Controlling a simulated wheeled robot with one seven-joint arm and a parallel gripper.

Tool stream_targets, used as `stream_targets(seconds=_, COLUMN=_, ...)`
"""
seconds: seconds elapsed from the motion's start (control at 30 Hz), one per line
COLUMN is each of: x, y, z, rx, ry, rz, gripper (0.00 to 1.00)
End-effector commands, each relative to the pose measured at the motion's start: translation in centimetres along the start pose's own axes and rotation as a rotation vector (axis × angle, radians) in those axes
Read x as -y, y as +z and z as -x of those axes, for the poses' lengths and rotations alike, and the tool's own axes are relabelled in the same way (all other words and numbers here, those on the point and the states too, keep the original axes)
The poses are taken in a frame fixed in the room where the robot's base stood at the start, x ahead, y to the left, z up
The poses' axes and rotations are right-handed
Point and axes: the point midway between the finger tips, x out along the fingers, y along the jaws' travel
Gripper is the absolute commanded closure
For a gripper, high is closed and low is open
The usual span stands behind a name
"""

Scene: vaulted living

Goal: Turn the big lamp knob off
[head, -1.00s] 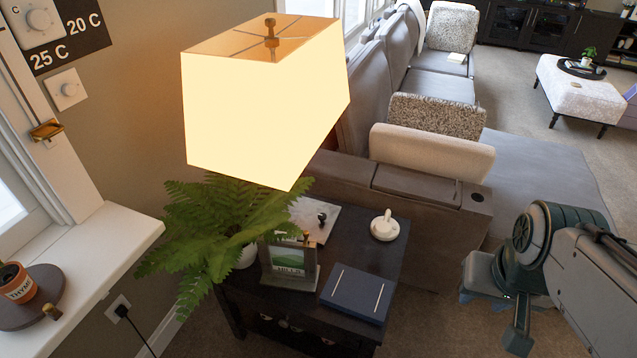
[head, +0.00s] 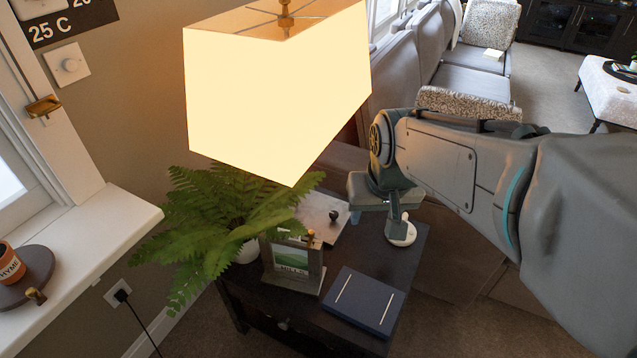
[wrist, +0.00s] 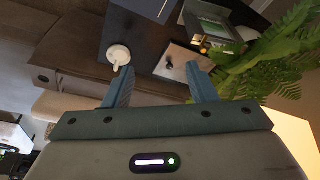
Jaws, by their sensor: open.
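The big lamp's shade (head: 265,100) glows warm yellow above a dark side table (head: 405,275); its base is hidden. On the table, a pale square plate (head: 318,208) carries a small black knob (head: 333,215). A cream round piece (head: 404,238) with a raised handle stands to its right. I cannot tell which of these is the lamp's knob. My gripper (head: 376,218) is open and empty above the table's far part. In the wrist view (wrist: 160,70), the black knob (wrist: 169,64) shows between the fingers; the cream piece (wrist: 118,54) is by the left fingertip.
A dark blue book (head: 363,300) lies at the table's front. A grey sofa (head: 470,85) is behind.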

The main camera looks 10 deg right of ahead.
Motion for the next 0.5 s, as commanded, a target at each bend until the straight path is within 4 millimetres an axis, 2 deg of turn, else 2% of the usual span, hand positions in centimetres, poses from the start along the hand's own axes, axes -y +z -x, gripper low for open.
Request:
stream_targets(seconds=0.03, x=0.2, y=-1.3, z=-3.0, rx=-0.002, ry=0.001, rz=-0.005, gripper=0.48)
stream_targets(seconds=0.27, x=1.1, y=-8.2, z=-10.6, rx=-0.033, ry=0.01, rz=-0.045, gripper=0.48)
stream_targets(seconds=0.5, x=2.0, y=-14.7, z=-20.1, rx=-0.069, ry=0.029, rz=-0.087, gripper=0.48)
